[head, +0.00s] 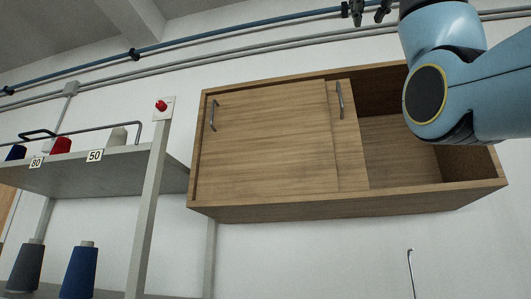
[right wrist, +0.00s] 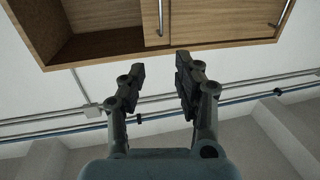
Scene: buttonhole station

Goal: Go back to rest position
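My right arm comes in at the upper right of the head view, in front of the right part of a wooden wall cabinet (head: 270,130). My right gripper (head: 368,12) shows only partly at the top edge, above the cabinet. In the right wrist view its two dark fingers (right wrist: 160,78) stand apart with nothing between them, so it is open and empty. The cabinet also shows in the right wrist view (right wrist: 120,42), clear of the fingertips. My left gripper is out of view.
The cabinet's sliding doors cover its left and middle; its right part is open. A shelf (head: 110,172) at left carries thread cones and a post with a red button (head: 161,105). Pipes (head: 230,38) run along the wall above. A thin hooked rod (head: 410,270) stands at lower right.

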